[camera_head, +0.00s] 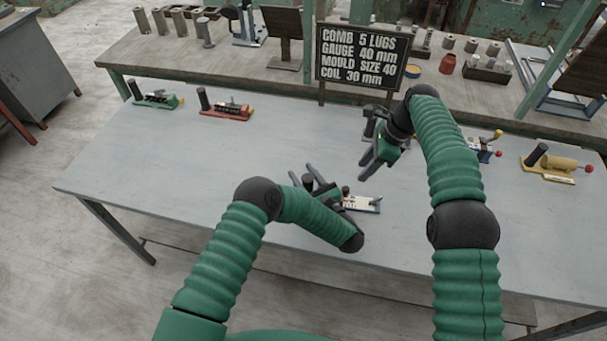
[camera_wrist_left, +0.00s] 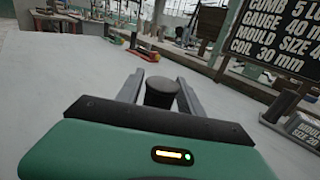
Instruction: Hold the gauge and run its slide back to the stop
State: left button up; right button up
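The gauge (camera_head: 362,204), a small cream and blue plate with a dark knob, lies on the grey table, partly hidden by my left arm. My left gripper (camera_head: 311,178) is low over its left end. In the left wrist view a black round post (camera_wrist_left: 161,92) stands between the two fingers (camera_wrist_left: 160,88); they look open around it, with a small gap at the left. My right gripper (camera_head: 374,161) is open and empty, above the table behind and right of the gauge, pointing down and left. The slide's exact position is too small to tell.
A dark sign (camera_head: 360,57) with gauge and mould sizes stands at the table's back. Green (camera_head: 157,100), red (camera_head: 228,110) and yellow (camera_head: 553,167) fixtures stand along the back. Another black post (camera_head: 371,122) is partly behind my right gripper.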

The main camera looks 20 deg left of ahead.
pick_arm(q)
grip_shut()
pick_arm(e)
jog(key=shift+c, duration=0.2)
